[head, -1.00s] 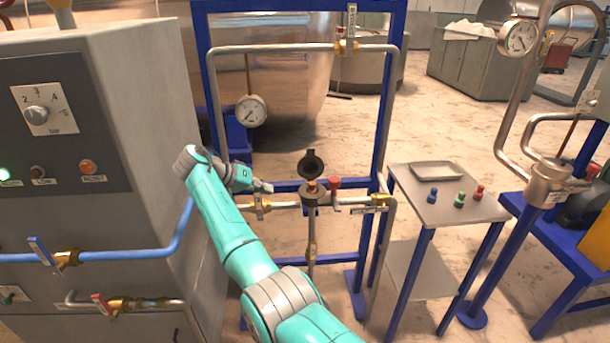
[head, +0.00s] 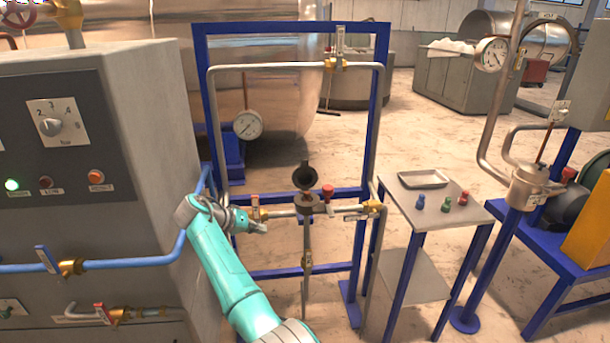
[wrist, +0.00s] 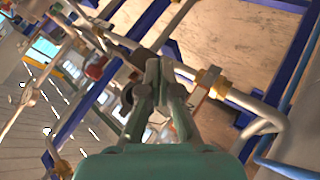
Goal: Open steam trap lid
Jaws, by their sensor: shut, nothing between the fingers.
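The steam trap (head: 307,204) is a small dark body on the horizontal pipe of the blue frame. Its round black lid (head: 304,177) stands raised, tilted up above the body, so the trap looks open. My gripper (head: 264,229) is left of the trap and a little below the pipe, apart from the lid. In the wrist view its fingers (wrist: 162,65) are together with nothing between them. I cannot clearly make out the lid in the wrist view.
A red-handled valve (head: 328,193) sits just right of the trap, and another valve (head: 255,207) to its left. A side table (head: 425,205) on the right holds a tray (head: 423,179) and small coloured pieces. The grey control cabinet (head: 150,130) stands close on the left.

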